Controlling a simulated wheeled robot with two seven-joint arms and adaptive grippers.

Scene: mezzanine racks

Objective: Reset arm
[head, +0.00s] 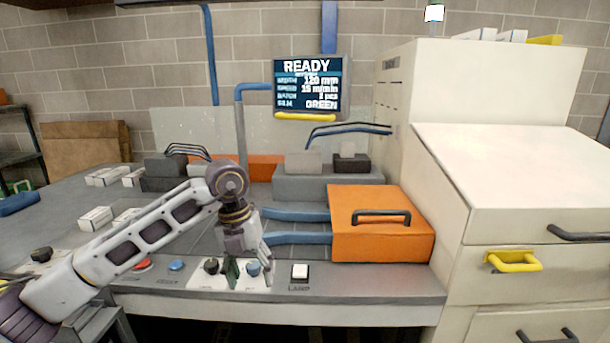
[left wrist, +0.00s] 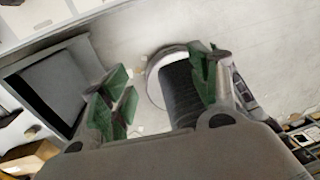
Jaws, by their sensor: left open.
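My left arm reaches in from the left in the head view. Its gripper (head: 248,272) points down at the front of the grey control panel (head: 370,283), by the knobs. In the left wrist view the two green-padded fingers of this gripper (left wrist: 162,85) stand wide apart with nothing held between them. In the head view the gripper overlaps the pale knob plate (head: 199,281); I cannot tell whether it touches it. My right gripper shows in neither view.
An orange cover (head: 382,236) stands behind to the right. A white cabinet (head: 455,240) bounds the right. The screen (head: 307,84) reads READY.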

